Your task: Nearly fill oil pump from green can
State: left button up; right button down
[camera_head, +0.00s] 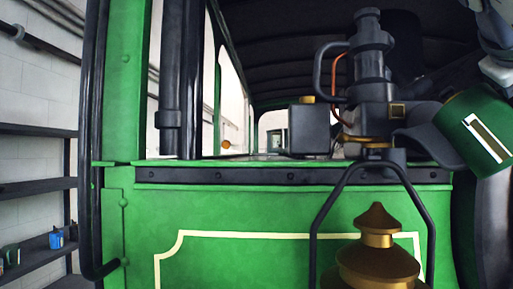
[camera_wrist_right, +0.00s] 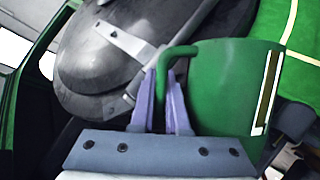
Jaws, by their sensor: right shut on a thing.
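In the right wrist view my right gripper (camera_wrist_right: 166,85) is shut on the handle of the green can (camera_wrist_right: 225,85). My left gripper is not in view.
A grey box (camera_head: 310,129) with a brass cap stands left of the fitting on the green tram's ledge. A brass lamp (camera_head: 377,262) with a dark hoop is in front. Dark pillars and a handrail stand at left; shelves (camera_head: 38,184) line the wall.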

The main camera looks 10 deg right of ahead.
jog(key=shift+r, duration=0.1)
jog(key=shift+w+a+r+n+g+p, duration=0.15)
jog(key=shift+r+n+g+p, duration=0.2)
jog(key=shift+r, duration=0.45)
dwell(1.2)
jog(key=shift+w+r+n+h, duration=0.25)
jog(key=shift+r+n+h, duration=0.15)
jog(key=shift+r, duration=0.4)
dwell(0.9)
jog(key=shift+w+a+r+g, duration=0.15)
jog(key=shift+r+g, duration=0.1)
jog(key=shift+r, duration=0.2)
dwell(1.2)
jog(key=shift+w+r+n, duration=0.2)
jog(key=shift+r+n, duration=0.15)
jog(key=shift+r, duration=0.05)
jog(key=shift+s, duration=0.1)
dwell(0.6)
